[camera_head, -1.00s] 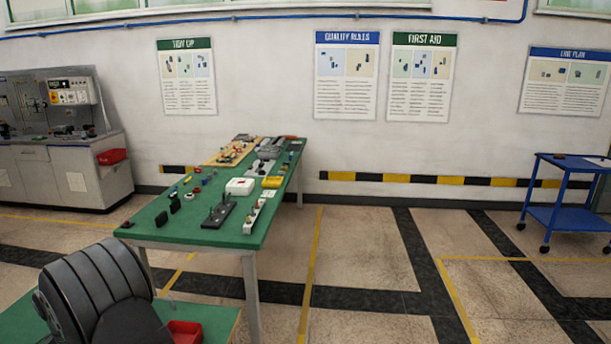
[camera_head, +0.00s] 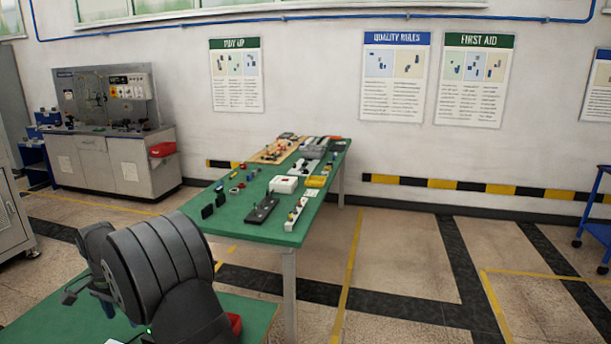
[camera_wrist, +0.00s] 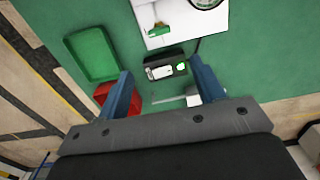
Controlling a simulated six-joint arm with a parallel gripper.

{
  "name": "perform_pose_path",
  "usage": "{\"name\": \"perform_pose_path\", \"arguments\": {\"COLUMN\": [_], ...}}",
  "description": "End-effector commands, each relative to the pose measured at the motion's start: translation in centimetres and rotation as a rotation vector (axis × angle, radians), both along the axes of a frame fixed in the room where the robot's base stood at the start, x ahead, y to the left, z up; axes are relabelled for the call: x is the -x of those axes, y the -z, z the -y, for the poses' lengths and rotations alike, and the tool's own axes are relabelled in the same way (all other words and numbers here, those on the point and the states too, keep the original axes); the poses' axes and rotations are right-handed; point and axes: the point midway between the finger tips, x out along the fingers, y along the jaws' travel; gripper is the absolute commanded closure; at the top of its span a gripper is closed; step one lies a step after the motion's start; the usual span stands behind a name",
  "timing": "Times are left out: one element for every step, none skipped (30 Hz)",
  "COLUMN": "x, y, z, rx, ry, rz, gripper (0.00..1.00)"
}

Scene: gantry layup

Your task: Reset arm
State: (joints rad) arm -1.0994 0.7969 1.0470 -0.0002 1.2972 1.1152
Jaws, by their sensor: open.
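My gripper (camera_wrist: 160,75) is open in the wrist view, its two blue fingers spread with nothing held between them. It faces down toward a green surface. A small black device (camera_wrist: 165,70) with a white panel and a lit green spot lies between the fingertips in the picture, apart from them as far as I can tell. In the head view my dark arm fills the lower left, and its gripper end cannot be made out clearly.
In the wrist view, a green tray (camera_wrist: 92,52), a red bin (camera_wrist: 122,100) and a white board (camera_wrist: 178,28) lie near the fingers. In the head view, a green table (camera_head: 240,222) with several parts stands beyond my arm. A grey workbench (camera_head: 110,165) is at the back left.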

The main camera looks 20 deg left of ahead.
Motion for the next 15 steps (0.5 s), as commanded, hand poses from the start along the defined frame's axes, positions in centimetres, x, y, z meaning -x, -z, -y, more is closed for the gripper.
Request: {"name": "perform_pose_path", "arguments": {"x": [0.0, 0.1, 0.0, 0.0, 0.0, 0.0, 0.0, 0.0, 0.0, 0.0, 0.0, 0.1, 0.1, 0.1, 0.1], "y": [1.1, 1.8, 2.6, 3.2, 3.8, 4.6, 5.2, 5.8, 6.6, 7.2, 7.8, 8.7, 9.2, 9.8, 10.7], "z": [0.1, 0.1, 0.1, 0.0, 0.1, 0.1, 0.1, 0.1, 0.1, 0.1, 0.0, 0.1, 0.1, 0.1, 0.1], "rx": [0.003, 0.004, 0.003, 0.003, 0.004, 0.003, 0.004, 0.004, 0.003, 0.003, 0.003, 0.004, 0.004, 0.003, 0.004], "ry": [0.0, 0.0, 0.0, 0.0, 0.0, 0.0, 0.0, 0.0, 0.0, 0.0, -0.001, -0.001, -0.001, -0.001, -0.001], "rz": [-0.001, -0.002, -0.002, -0.002, -0.002, -0.002, -0.002, -0.002, -0.002, -0.002, -0.002, -0.002, -0.002, -0.002, -0.002], "gripper": [0.38, 0.38, 0.38, 0.38, 0.38, 0.38, 0.38, 0.38, 0.38, 0.38, 0.38, 0.38, 0.38, 0.38, 0.38]}}
